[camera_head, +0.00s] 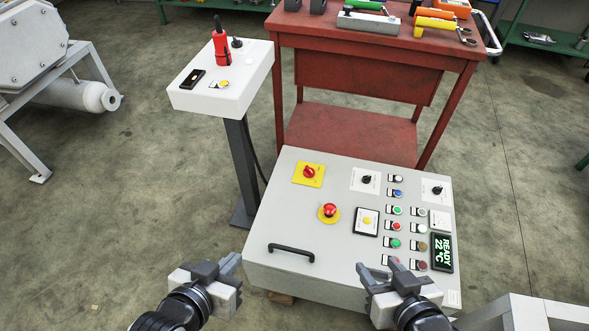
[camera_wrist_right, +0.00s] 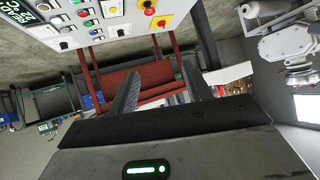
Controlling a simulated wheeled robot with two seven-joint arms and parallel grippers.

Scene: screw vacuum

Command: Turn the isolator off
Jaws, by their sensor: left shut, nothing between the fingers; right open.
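The isolator (camera_head: 309,172), a red rotary knob on a yellow square plate, is at the upper left of the grey control panel (camera_head: 300,228). It also shows upside down at the top of the right wrist view (camera_wrist_right: 161,24). I cannot tell its exact setting. My left gripper (camera_head: 231,264) is shut and empty, at the left of the panel's lower edge. My right gripper (camera_head: 376,268) is open and empty over the panel's lower part, well below the isolator. Its two fingers also show apart in the right wrist view (camera_wrist_right: 162,85).
A red emergency button (camera_head: 329,210) on a yellow disc is just below the isolator. A black handle (camera_head: 291,251) crosses the panel's lower left. Coloured buttons and a display (camera_head: 442,252) fill the right side. A white pedestal box (camera_head: 222,80) and a red workbench (camera_head: 375,50) stand behind.

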